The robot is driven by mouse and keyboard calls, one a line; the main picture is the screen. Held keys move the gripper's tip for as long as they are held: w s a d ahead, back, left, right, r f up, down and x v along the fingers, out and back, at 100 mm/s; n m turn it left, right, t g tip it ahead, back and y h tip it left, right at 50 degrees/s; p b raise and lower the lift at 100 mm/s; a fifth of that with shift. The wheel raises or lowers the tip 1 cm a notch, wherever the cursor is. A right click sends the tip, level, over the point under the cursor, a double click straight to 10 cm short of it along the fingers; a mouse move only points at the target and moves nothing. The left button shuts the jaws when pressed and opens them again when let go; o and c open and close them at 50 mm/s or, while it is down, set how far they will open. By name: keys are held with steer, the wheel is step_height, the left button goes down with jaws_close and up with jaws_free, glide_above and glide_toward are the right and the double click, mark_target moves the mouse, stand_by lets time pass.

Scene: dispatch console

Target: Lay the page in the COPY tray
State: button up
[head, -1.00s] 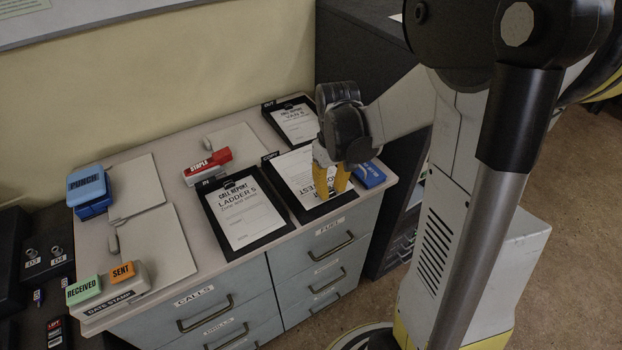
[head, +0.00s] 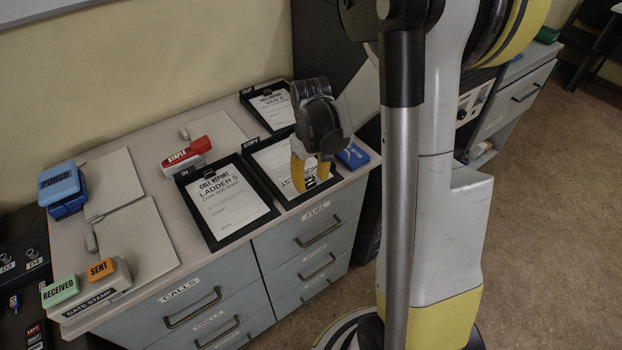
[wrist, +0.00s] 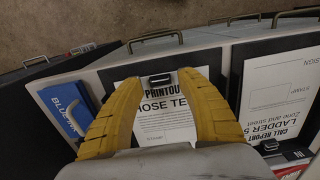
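The COPY tray (head: 253,183) is a black tray at the right end of the counter. The page (head: 272,163), a white sheet headed PRINTOUT HOSE TEST, lies within its dark border. The page also shows in the wrist view (wrist: 165,115), with a small black clip (wrist: 160,80) at its heading. My gripper (head: 311,183) points down over the near end of the tray. Its yellow fingers are apart, one on each side of the clip in the wrist view (wrist: 161,74). I cannot tell whether the fingertips touch the page. My gripper hides part of it.
The IN tray (head: 215,242) with a LADDER 5 report is close on the left. The OUT tray (head: 250,101) is behind. A blue box (head: 353,156) sits at the right edge.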

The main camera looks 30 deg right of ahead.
steer(key=shift+r, duration=0.1)
step_height(320, 180, up, 12)
steer(key=p, duration=0.4)
steer(key=s+a+r+t, duration=0.3)
steer(key=s+a+r, duration=0.1)
steer(key=s+a, duration=0.1)
steer(key=s+a+r+t, duration=0.4)
steer(key=s+a, duration=0.1)
steer(key=a, duration=0.3)
steer(key=shift+s+a+r, duration=0.25)
steer(key=shift+s, duration=0.15)
step_height(320, 180, down, 3)
steer(key=b, duration=0.3)
